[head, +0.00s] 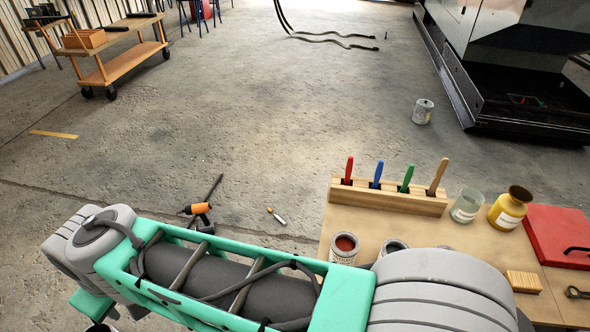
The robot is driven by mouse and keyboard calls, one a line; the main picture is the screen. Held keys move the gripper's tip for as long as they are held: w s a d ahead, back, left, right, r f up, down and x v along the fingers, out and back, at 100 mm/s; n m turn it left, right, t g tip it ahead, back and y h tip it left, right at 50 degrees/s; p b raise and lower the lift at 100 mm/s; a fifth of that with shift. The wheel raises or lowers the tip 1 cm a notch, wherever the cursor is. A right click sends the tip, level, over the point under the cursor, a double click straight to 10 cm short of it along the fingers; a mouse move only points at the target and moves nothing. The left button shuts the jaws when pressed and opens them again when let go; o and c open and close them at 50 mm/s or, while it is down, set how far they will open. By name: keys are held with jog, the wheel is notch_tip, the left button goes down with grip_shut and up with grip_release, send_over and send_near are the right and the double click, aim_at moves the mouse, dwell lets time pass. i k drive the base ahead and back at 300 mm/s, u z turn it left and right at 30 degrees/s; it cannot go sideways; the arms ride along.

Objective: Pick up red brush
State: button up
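The red brush (348,170) stands upright at the left end of a wooden holder (385,197) on the workbench. Only its red handle shows; its lower end is hidden in the holder. To its right in the same holder stand a blue brush (377,174), a green brush (407,178) and a brush with a plain wooden handle (438,176). My arm crosses the bottom of the picture, in front of the bench's near edge. My gripper is not in view.
On the bench (408,229) are a tin of red paint (343,249), another tin (394,246), a glass jar (466,206), a yellow bottle (507,209) and a red case (558,237). A drill (198,210) lies on the floor. A cart (118,67) stands far left.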

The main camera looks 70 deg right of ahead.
aim_at(347, 182)
jog(key=i, duration=1.65)
jog(key=z, duration=3.25)
jog(key=i, duration=1)
jog(key=z, duration=0.05)
